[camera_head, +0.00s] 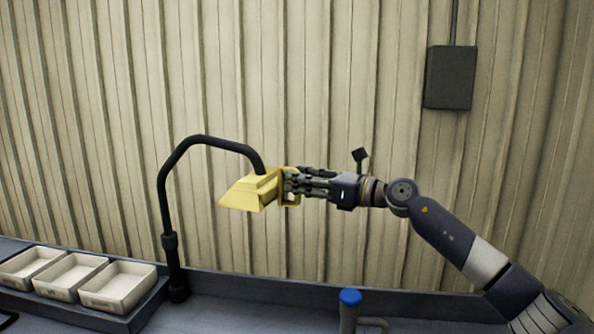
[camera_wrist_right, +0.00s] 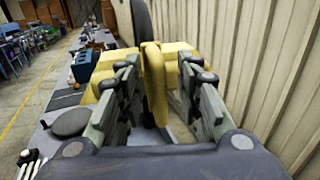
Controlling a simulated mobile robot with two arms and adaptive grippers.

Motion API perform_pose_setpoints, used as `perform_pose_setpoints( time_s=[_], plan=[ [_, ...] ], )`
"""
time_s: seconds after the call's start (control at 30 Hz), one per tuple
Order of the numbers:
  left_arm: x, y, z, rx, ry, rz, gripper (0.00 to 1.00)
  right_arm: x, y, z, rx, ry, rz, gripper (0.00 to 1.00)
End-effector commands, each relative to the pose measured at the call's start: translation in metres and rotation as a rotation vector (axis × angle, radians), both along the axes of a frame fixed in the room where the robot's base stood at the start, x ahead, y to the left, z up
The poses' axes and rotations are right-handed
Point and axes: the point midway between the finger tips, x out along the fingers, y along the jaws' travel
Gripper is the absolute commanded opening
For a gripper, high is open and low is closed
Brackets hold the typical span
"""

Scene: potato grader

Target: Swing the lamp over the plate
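The lamp has a yellow head (camera_head: 250,190) on a black curved arm (camera_head: 205,140) that rises from the bench. A yellow loop handle (camera_head: 291,187) is on the head's right side. My right gripper (camera_head: 290,184) is at this handle. In the right wrist view the handle (camera_wrist_right: 154,85) stands between the two fingers, with a gap visible on each side, so the gripper looks open around it. I see no plate that I can name surely; a dark round disc (camera_wrist_right: 72,122) lies on the bench in the right wrist view. My left gripper is not in view.
Three pale trays (camera_head: 118,285) stand in a row on the bench at the left. A blue-topped grey object (camera_head: 350,298) stands at the front. A corrugated wall (camera_head: 330,90) with a dark box (camera_head: 449,78) is behind. A blue crate (camera_wrist_right: 82,66) stands further along the bench.

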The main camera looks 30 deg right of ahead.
Motion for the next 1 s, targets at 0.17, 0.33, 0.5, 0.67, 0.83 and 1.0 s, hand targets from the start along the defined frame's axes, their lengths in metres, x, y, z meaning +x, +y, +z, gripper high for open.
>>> perform_pose_setpoints(
  time_s=[0.17,0.33,0.5,0.67,0.83,1.0],
  plan=[
    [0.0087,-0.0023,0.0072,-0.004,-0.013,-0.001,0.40,0.0103,0.0067,0.0005,-0.001,-0.001,0.000,0.33],
    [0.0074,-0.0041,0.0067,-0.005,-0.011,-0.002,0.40,0.0115,0.0070,-0.0007,-0.001,-0.001,-0.001,0.33],
    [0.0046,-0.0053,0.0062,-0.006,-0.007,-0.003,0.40,0.0114,0.0070,-0.0007,-0.001,-0.001,-0.001,0.21],
    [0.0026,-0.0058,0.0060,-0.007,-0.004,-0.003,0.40,0.0114,0.0063,-0.0004,0.000,0.000,-0.002,0.00],
    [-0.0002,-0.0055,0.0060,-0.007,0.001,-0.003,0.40,0.0114,0.0062,0.0003,0.001,-0.002,-0.002,0.00],
    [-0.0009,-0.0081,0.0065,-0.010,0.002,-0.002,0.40,0.0109,0.0116,0.0002,0.003,-0.001,0.012,0.00]
  ],
)
